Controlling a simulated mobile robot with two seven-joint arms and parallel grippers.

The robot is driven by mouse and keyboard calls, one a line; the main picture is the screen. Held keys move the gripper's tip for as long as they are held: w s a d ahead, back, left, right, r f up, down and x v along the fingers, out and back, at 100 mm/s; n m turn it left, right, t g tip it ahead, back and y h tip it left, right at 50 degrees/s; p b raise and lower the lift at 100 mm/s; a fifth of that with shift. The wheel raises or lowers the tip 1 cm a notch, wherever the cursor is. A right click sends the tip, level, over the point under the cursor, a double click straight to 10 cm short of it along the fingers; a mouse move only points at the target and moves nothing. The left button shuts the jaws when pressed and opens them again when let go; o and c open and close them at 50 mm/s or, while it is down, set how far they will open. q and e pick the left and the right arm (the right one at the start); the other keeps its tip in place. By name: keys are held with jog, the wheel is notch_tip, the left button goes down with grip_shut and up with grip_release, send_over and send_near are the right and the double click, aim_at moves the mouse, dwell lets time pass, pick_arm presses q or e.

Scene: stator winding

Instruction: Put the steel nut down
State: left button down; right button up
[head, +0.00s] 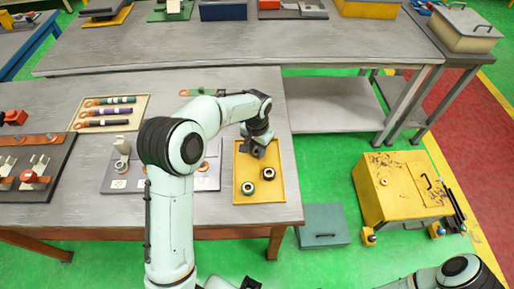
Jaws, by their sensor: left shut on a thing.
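My left arm reaches over the table, and its gripper (255,151) points down at the far part of a yellow tray (238,198). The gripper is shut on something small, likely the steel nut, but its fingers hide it. I cannot tell whether the held thing touches the tray floor. Two round dark-ringed nuts lie in the tray nearer to me: one (268,173) on the right and one (248,187) on the left. Part of my right arm shows at the bottom right edge; its gripper is out of view.
Left of the yellow tray is a grey board (206,182) with fixtures, partly behind my arm. A cream tray (138,105) of coloured-handled tools and a dark board (60,160) with red-topped clamps lie farther left. The table's right edge runs close to the yellow tray.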

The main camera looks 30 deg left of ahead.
pick_arm(q)
jog(key=shift+f, duration=0.2)
jog(key=c, duration=0.8)
grip_release()
pick_arm(e)
jog(key=shift+f, duration=0.1)
pick_arm(q)
notch_tip(320, 180, up, 12)
jog(key=p, duration=0.1)
jog(key=shift+r, duration=0.25)
pick_arm(e)
jog(key=shift+w+r, duration=0.65)
jog(key=shift+r, duration=0.35)
